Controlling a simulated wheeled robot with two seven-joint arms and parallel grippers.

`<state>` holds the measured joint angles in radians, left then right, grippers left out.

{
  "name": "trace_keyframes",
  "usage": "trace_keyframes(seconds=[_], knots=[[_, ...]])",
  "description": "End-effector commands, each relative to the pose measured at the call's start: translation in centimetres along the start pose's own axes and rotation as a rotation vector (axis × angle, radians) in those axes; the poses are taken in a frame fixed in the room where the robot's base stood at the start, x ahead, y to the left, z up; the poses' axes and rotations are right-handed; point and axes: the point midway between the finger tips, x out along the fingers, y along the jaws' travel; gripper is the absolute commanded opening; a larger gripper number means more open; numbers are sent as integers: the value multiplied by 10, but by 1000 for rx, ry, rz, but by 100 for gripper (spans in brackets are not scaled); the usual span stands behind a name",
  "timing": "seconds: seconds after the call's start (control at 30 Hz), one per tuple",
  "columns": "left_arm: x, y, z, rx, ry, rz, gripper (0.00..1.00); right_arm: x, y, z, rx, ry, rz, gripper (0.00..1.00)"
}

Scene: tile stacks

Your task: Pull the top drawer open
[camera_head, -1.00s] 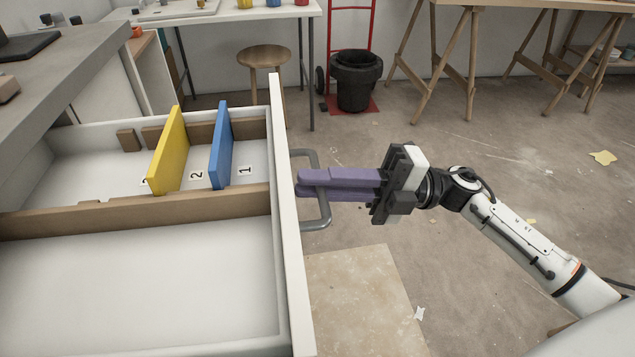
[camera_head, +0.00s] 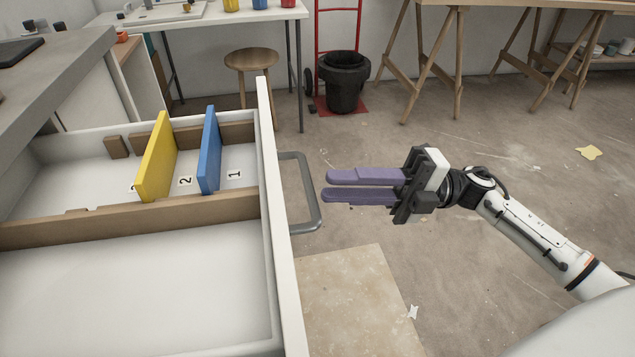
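The top drawer (camera_head: 275,215) is pulled out, and its inside shows from above. Its grey bar handle (camera_head: 312,190) is on the outer side of the white front panel. My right gripper (camera_head: 326,186) is just right of the handle, apart from it. Its two purple fingers are spread with a gap between them and nothing held. My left gripper is not in view.
In the drawer stand a yellow tile (camera_head: 156,160) and a blue tile (camera_head: 209,152), in numbered slots behind a brown divider (camera_head: 130,218). The front compartment is empty. A grey worktop (camera_head: 60,75) is at left. A stool (camera_head: 252,62) and black bin (camera_head: 344,85) stand behind.

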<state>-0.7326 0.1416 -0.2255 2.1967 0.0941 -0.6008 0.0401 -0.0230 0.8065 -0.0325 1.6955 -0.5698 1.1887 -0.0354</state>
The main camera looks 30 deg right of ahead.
Motion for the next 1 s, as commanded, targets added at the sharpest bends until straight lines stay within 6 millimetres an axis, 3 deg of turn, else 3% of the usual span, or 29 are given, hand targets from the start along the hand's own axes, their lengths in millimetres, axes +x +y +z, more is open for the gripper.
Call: trace_keyframes(seconds=[0.1,0.3,1.0], knots=[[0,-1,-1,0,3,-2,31,-23,0,0,2,-2,-3,18],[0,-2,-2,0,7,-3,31,-44,0,0,0,-1,-1,18],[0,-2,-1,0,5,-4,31,-43,-3,2,21,-28,21,18]])
